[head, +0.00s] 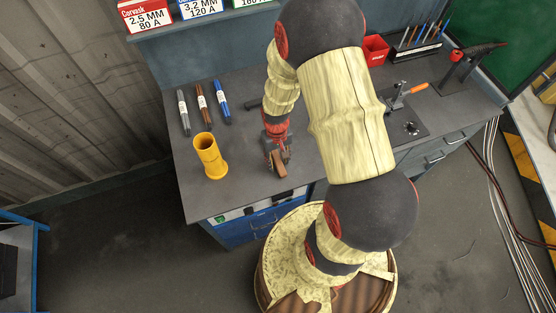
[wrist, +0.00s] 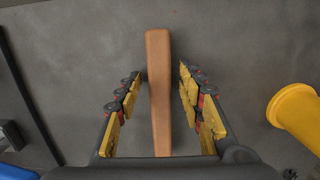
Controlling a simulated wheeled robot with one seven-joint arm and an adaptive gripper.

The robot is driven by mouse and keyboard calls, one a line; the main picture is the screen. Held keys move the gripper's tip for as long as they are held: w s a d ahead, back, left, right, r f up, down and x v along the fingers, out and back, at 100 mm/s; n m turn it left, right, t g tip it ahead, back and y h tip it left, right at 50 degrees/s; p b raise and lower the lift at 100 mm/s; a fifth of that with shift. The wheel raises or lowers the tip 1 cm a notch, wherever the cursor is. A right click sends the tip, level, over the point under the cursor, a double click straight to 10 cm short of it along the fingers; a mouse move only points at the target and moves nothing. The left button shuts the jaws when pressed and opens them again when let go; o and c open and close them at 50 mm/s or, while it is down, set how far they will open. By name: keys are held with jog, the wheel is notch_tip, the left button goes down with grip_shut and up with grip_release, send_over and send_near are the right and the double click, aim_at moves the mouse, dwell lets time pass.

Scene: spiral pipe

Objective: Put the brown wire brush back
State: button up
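The brown wire brush shows as a long brown handle (wrist: 159,85) between my gripper's fingers in the wrist view. In the head view its brown end (head: 280,167) sticks out below my gripper, over the grey workbench. My gripper (wrist: 160,77) is open, with a yellow-padded finger on each side of the handle and a gap on both sides. In the head view my gripper (head: 278,148) is low over the bench, right of the yellow cup. The brush's bristles are not visible, and whether it lies flat on the bench is hard to tell.
The yellow cup (head: 210,156) stands upright near the bench's left; it also shows in the wrist view (wrist: 296,118). Three labelled markers (head: 203,104) lie behind it.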

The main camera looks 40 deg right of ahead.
notch_tip(320, 180, up, 11)
jog(key=p, duration=0.1)
notch_tip(320, 180, up, 16)
jog(key=r+n+t, duration=0.1)
jog(key=t, duration=0.2)
send_over(277, 159)
jog(key=a, duration=0.5)
jog(key=s+a+r+n+t, duration=0.1)
jog(key=s+a+r, duration=0.2)
jog(key=r, duration=0.3)
jog(key=s+a+r+n+t, duration=0.1)
jog(key=s+a+r+t, duration=0.1)
jog(key=s+r, duration=0.4)
jog(key=shift+s+a+r, duration=0.2)
jog(key=shift+a+r, duration=0.3)
notch_tip(277, 159, down, 10)
jog(key=b, duration=0.9)
jog(key=shift+r, duration=0.1)
